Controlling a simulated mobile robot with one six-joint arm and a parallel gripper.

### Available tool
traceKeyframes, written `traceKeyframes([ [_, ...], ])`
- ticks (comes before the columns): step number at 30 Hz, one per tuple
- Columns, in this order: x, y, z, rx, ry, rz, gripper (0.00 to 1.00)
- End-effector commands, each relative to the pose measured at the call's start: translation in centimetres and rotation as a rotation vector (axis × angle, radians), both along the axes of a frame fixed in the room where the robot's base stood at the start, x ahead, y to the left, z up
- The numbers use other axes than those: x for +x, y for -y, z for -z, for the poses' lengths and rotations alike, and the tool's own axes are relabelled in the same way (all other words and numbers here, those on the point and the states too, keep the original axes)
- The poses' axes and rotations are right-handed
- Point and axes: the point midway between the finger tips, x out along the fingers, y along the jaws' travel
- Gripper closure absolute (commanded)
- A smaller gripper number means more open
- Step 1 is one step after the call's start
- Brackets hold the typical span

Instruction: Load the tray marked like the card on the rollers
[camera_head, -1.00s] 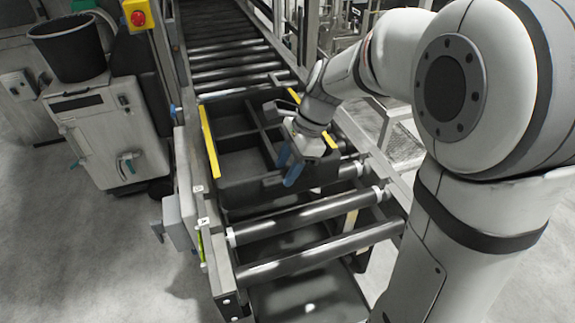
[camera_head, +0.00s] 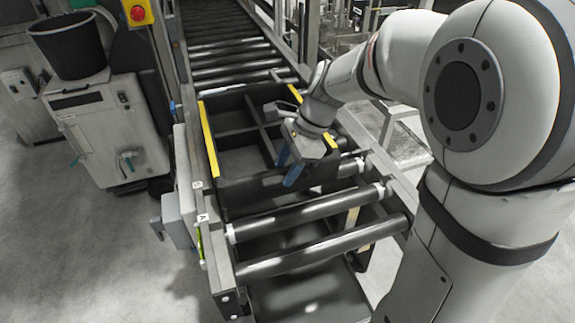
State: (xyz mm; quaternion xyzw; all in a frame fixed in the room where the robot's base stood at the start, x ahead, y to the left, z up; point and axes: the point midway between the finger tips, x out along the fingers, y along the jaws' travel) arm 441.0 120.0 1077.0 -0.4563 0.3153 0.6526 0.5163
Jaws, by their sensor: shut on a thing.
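A black compartmented tray (camera_head: 236,190) with yellow strips along its sides sits on the roller conveyor (camera_head: 300,217). My gripper (camera_head: 288,170), with blue fingers, reaches down at the tray's near right part. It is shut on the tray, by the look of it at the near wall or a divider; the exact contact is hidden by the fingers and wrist. The compartments that show look empty. My wrist hides part of the tray's right side. No marking on the tray and no card can be made out.
Bare rollers lie in front of the tray and run away behind it. A side rail with small grey boxes (camera_head: 180,212) edges the left. A red stop button (camera_head: 137,13) stands at the back left, near a grey cabinet (camera_head: 108,135) with a black bucket (camera_head: 70,45).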

Motion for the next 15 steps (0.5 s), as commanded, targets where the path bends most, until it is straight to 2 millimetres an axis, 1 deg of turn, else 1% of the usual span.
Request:
traceKeyframes([
  [8,0.06,-0.01,0.0,0.001,0.003,0.0,0.92],
  [15,0.07,0.0,0.61,0.001,0.003,0.0,0.92],
])
